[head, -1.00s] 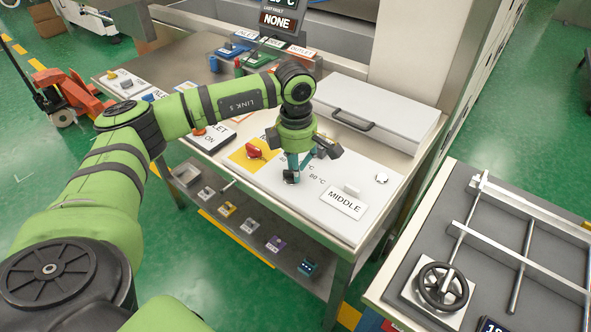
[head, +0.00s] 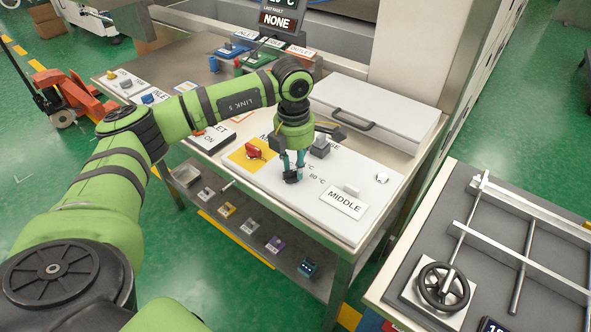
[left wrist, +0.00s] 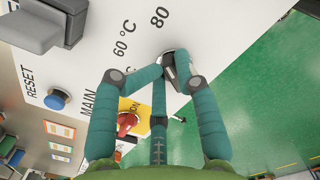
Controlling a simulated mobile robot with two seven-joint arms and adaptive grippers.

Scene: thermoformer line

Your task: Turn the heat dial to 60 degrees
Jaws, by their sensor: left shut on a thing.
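The heat dial (left wrist: 178,68) is a small dark knob on the white panel (left wrist: 205,20). The printed marks "60 °C" (left wrist: 124,40) and "80" (left wrist: 160,17) stand beside it in the left wrist view. My left gripper (head: 292,176) has teal fingers and points down onto the panel. It is shut on the dial, and its fingertips hide much of the knob in both views. I cannot read exactly where the dial points. My right gripper is not in view.
A red switch on a yellow plate (head: 255,149) sits left of the gripper. A grey block (head: 320,146) stands close behind it. A MIDDLE label (head: 344,202) lies to the right. A blue RESET button (left wrist: 57,99) shows in the wrist view.

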